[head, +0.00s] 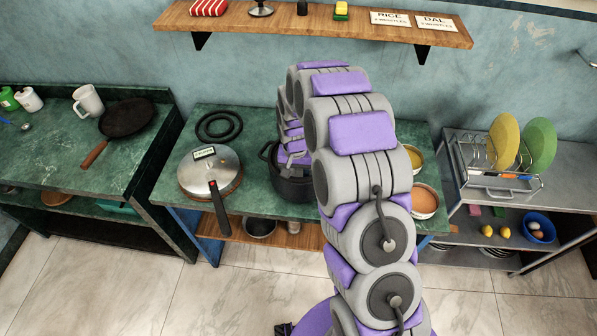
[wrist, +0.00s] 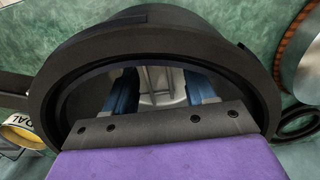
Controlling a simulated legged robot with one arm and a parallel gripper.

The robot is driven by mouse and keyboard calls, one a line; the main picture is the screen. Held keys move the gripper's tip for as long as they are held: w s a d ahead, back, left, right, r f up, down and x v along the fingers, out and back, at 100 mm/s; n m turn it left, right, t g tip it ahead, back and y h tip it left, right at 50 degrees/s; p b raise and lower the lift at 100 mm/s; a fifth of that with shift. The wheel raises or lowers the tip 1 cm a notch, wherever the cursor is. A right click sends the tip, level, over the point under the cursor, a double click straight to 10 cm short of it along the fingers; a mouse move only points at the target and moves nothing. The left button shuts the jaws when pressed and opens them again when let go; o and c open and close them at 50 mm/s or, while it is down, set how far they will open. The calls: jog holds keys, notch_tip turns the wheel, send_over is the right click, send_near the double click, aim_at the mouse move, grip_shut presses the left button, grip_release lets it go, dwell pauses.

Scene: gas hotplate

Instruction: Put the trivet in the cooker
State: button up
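The black cooker (head: 293,188) stands without a lid in the middle of the green counter. My gripper (head: 291,158) points down into its mouth. In the wrist view the dark cooker rim (wrist: 55,70) surrounds my gripper (wrist: 160,92), whose two blue-sided fingers stand apart inside the pot. A pale grey, ribbed thing (wrist: 162,82) shows between the fingers. I take it for the trivet, but cannot be sure. My gripper's black edge and purple cover hide the near part of the cooker. Whether the fingers press on the grey thing cannot be seen.
Left of the cooker lies a silver lid (head: 203,170) with a long black handle on a wooden-edged round base. Black rings (head: 219,126) lie behind it. Food bowls (head: 423,200) stand right of the cooker, partly behind my arm. A shelf (head: 320,25) hangs above.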

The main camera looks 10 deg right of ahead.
jog(key=shift+a, duration=0.7)
jog(key=shift+r, duration=0.3)
notch_tip(320, 180, up, 12)
jog(key=r+p, duration=0.1)
jog(key=p, duration=0.1)
jog(key=s+d+r, duration=0.2)
jog(key=s+r, duration=0.4)
jog(key=s, duration=0.2)
jog(key=s+d+r+n, duration=0.1)
jog(key=s+r, duration=0.2)
jog(key=s, duration=1.2)
jog(key=s+d+r+n+g, duration=0.1)
jog(key=s+r+n, duration=0.1)
jog(key=s, duration=1.3)
jog(key=shift+s+r+g, duration=0.3)
jog(key=shift+s+r, duration=0.05)
jog(key=shift+r, duration=0.1)
jog(key=shift+d, duration=0.2)
